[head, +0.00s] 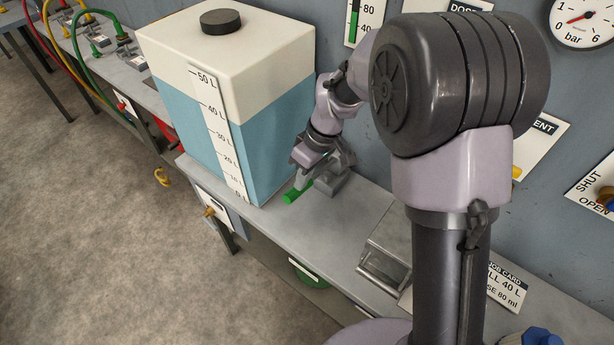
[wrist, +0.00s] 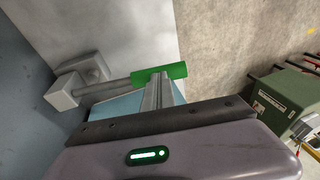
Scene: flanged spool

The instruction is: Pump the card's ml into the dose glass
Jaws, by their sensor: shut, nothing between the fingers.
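A green handle (head: 298,191) sits on a grey mechanism on the bench, right of the tank. In the wrist view it is a green bar (wrist: 165,75) on a grey shaft. My gripper (head: 301,180) is just above the handle, shut and empty. In the wrist view its fingertips (wrist: 157,78) are at the bar; I cannot tell whether they touch it. The job card (head: 507,285) is partly hidden by my arm; "40 L" and "80 ml" are readable. The dose scale (head: 362,20) on the wall shows marks 80 and 40, with green at its lower visible part.
A white tank (head: 230,40) with blue liquid near its 40 L mark stands left of my gripper. A pressure gauge (head: 583,18) and a SHUT/OPEN plate (head: 590,190) are on the wall.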

